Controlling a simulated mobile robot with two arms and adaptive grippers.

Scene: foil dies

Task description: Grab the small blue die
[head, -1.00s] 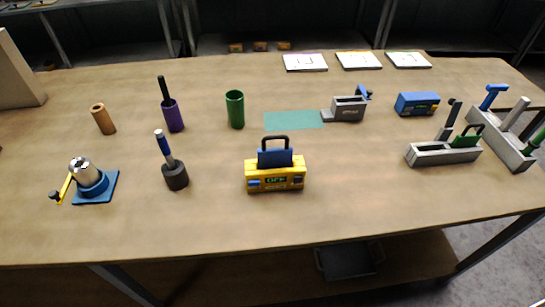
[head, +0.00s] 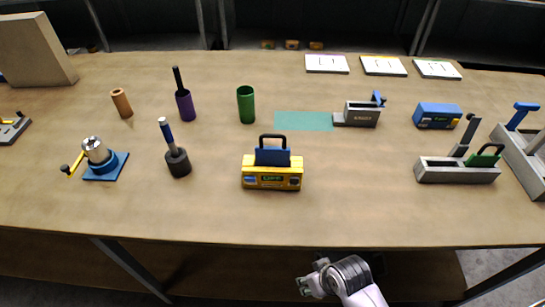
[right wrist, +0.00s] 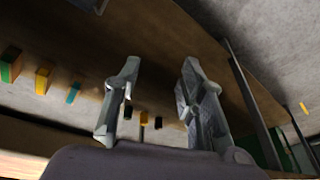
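A blue die-like block (head: 272,157) with a black handle sits in the yellow box (head: 272,178) at mid-table in the head view. A blue T-handled piece (head: 520,115) stands in the grey rack (head: 524,160) at the far right. Which of these is the small blue die, I cannot tell. My right gripper (head: 312,278) is low in front of the table's front edge, below the yellow box and apart from it. In the right wrist view its two fingers (right wrist: 157,75) are spread and empty. My left gripper is out of view.
A grey holder (head: 458,173) with a green-handled piece and a blue box (head: 437,116) stand at right. Green (head: 246,104) and purple (head: 186,105) cups, a dark cup (head: 178,162) and a blue-based clamp (head: 104,160) stand at left. The table front is clear.

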